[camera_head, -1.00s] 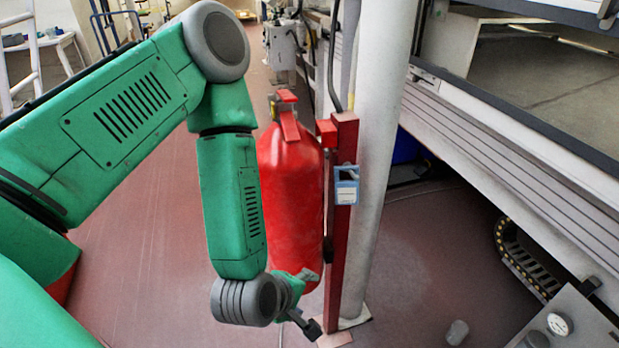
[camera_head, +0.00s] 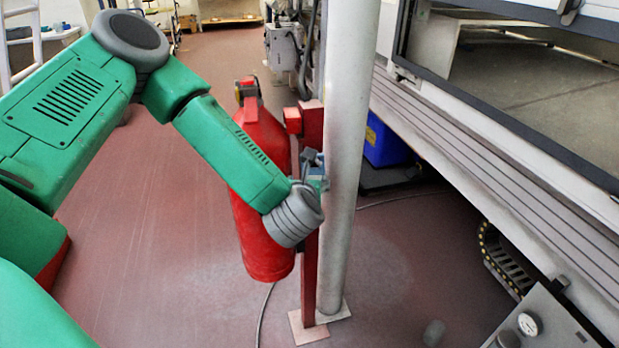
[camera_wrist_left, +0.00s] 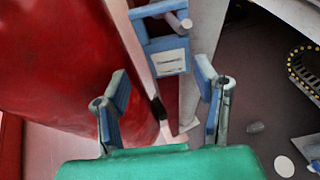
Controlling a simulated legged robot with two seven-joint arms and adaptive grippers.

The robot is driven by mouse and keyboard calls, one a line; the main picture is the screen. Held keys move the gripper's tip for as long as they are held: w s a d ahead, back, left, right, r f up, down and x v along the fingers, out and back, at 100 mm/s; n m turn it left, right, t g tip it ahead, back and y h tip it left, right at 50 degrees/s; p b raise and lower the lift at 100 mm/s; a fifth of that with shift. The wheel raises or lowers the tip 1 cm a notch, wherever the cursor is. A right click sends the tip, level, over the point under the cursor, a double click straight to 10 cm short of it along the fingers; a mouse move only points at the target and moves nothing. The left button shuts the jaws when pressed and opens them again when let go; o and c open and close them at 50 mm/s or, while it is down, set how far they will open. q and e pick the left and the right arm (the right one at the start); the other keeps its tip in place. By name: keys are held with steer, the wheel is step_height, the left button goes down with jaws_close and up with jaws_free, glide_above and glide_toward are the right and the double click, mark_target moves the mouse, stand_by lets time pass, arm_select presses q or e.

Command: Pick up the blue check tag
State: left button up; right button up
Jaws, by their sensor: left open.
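The blue check tag (camera_wrist_left: 167,57) shows in the left wrist view, a blue frame with a white label and a slot at its top. It hangs against the red post (camera_wrist_left: 140,45). My left gripper (camera_wrist_left: 165,95) is open, with one finger on each side below the tag in the picture. The tag appears beyond the fingertips, with nothing between the fingers. In the head view my left gripper (camera_head: 318,172) is at the post and hides most or all of the tag. My right gripper is not in view.
A red fire extinguisher (camera_head: 262,245) stands left of the post, close to my left arm. A pale column (camera_head: 346,120) rises just right of the post. A long machine (camera_head: 480,160) fills the right side.

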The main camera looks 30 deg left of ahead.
mark_target(312, 174)
arm_select(q)
steer(key=shift+w+d, duration=0.6)
steer(key=shift+w, duration=0.15)
steer(key=shift+w+a, duration=0.1)
steer(key=shift+w, duration=0.15)
steer(key=w+a+f, duration=0.1)
steer(key=a, duration=0.1)
steer(key=w+a+f, duration=0.1)
steer(key=w, duration=0.1)
steer(key=shift+w+a+f, duration=0.1)
steer(key=shift+w+a, duration=0.2)
steer(key=shift+a, duration=0.1)
steer(key=shift+w, duration=0.15)
steer(key=shift+d, duration=0.55)
steer(key=c, duration=0.3)
steer(key=shift+c, duration=1.1)
steer(key=shift+a, duration=0.4)
steer(key=shift+c, duration=0.4)
